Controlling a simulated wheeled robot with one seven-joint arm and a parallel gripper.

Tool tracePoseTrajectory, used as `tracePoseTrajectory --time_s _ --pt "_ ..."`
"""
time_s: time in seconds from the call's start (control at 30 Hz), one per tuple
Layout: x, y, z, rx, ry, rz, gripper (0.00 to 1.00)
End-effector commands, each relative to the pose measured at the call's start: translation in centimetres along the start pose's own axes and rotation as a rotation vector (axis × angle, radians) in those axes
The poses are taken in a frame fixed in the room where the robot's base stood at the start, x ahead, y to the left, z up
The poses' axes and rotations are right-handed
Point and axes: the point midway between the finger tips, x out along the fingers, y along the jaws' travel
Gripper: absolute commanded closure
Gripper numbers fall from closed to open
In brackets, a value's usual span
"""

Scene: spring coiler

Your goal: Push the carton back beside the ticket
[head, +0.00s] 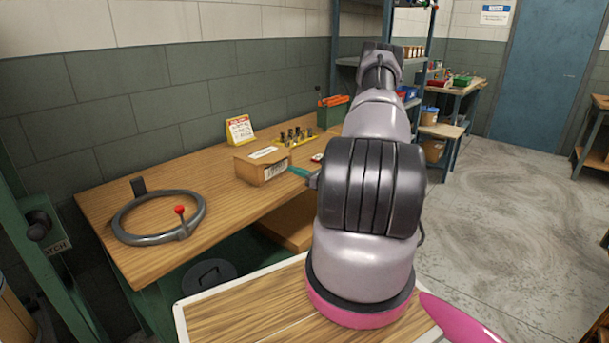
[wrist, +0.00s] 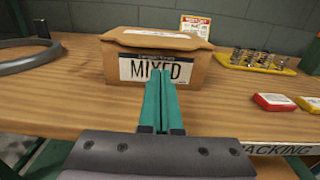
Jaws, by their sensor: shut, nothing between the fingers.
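The carton (head: 262,166) is a brown cardboard box on the wooden bench. In the wrist view the carton (wrist: 190,73) shows a white label reading MIXED on its front. The ticket (head: 240,129) is a yellow and white stand-up card behind the carton, near the wall. In the wrist view the ticket (wrist: 195,25) shows behind the carton's right part, partly hidden by it. I cannot tell whether the fingertips touch the carton.
A grey ring with a red knob (head: 180,210) lies left on the bench. A yellow rack of small metal parts (wrist: 257,60) stands right of the carton. Red and yellow small boxes (wrist: 273,102) lie nearer the front edge. Bench between ring and carton is clear.

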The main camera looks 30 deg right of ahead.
Motion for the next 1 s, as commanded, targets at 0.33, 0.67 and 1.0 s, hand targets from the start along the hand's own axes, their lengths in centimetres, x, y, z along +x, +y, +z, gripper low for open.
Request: tracePoseTrajectory --time_s 0.33,0.67,1.0 --pt "5.2 0.0 0.0 -0.001 0.000 0.000 1.00" --pt "5.8 0.0 0.0 0.001 0.000 0.000 1.00" --pt "6.9 0.0 0.0 -0.002 0.000 0.001 1.00"
